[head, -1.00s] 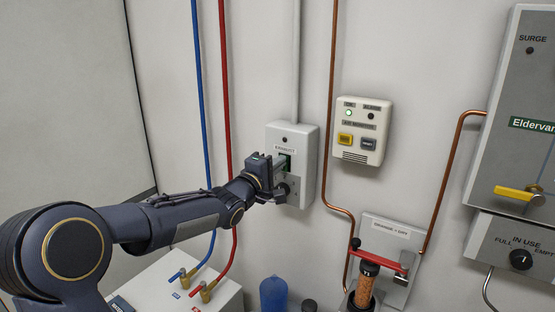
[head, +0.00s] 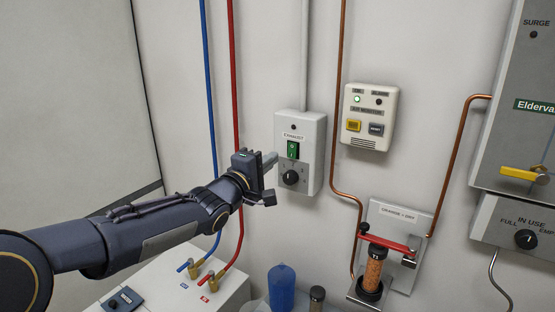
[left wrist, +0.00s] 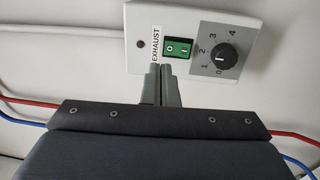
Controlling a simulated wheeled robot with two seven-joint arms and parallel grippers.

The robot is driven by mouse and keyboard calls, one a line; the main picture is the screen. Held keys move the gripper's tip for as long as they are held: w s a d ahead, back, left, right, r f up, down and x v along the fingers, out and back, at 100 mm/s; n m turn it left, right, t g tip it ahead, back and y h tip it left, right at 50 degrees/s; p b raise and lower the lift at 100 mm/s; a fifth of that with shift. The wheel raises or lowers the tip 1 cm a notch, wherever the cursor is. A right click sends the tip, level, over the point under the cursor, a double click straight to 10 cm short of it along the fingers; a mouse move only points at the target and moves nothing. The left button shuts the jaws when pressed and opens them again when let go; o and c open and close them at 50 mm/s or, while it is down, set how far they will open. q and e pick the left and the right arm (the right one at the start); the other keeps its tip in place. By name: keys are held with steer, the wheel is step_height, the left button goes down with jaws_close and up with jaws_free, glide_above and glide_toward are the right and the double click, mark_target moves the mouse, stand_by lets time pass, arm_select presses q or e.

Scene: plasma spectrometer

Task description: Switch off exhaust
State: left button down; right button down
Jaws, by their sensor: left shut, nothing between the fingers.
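The grey exhaust box (head: 313,157) hangs on the wall, labelled EXHAUST. It has a green rocker switch (head: 293,151) marked O and I, a black knob (head: 290,178) below, and a dark lamp (head: 293,127) above. In the left wrist view, the green switch (left wrist: 178,48) and the numbered knob (left wrist: 223,57) are fully visible; which side of the rocker is pressed I cannot tell. My left gripper (head: 273,160) is shut and empty, just left of the switch in the head view. Its fingertips (left wrist: 161,72) appear apart from the switch. My right gripper is out of view.
Blue (head: 208,100) and red (head: 234,100) pipes run behind my left arm. A copper pipe (head: 338,100) and an orange-filled column (head: 373,271) stand to the right.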

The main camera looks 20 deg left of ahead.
arm_select(q)
steer(key=shift+s+a+r, duration=0.1)
steer(key=shift+s+a, duration=0.05)
steer(key=shift+s, duration=0.6)
steer(key=shift+s+a+r, duration=0.1)
steer(key=shift+s+a, duration=0.1)
steer(key=shift+s, duration=0.5)
steer(key=shift+s+a+r, duration=0.1)
steer(key=shift+s+a, duration=0.05)
steer(key=shift+s, duration=0.6)
steer(key=shift+s+a, duration=0.2)
steer(key=shift+s, duration=0.1)
steer(key=s+f+m+g+y, duration=0.3)
steer(key=s+f+m+g, duration=0.25)
steer(key=s+f, duration=0.6)
steer(key=s+d+f+m+g+h, duration=0.2)
steer(key=s+d+f+m+g, duration=0.1)
steer(key=s, duration=0.5)
steer(key=s+d+f+m+g+h, duration=0.2)
steer(key=s+d+f+m+g, duration=0.2)
steer(key=s, duration=0.5)
step_height(320, 180, down, 4)
steer(key=shift+d+r+m, duration=0.25)
steer(key=shift+d+m, duration=0.5)
steer(key=shift+m, duration=0.3)
steer(key=shift+s, duration=0.1)
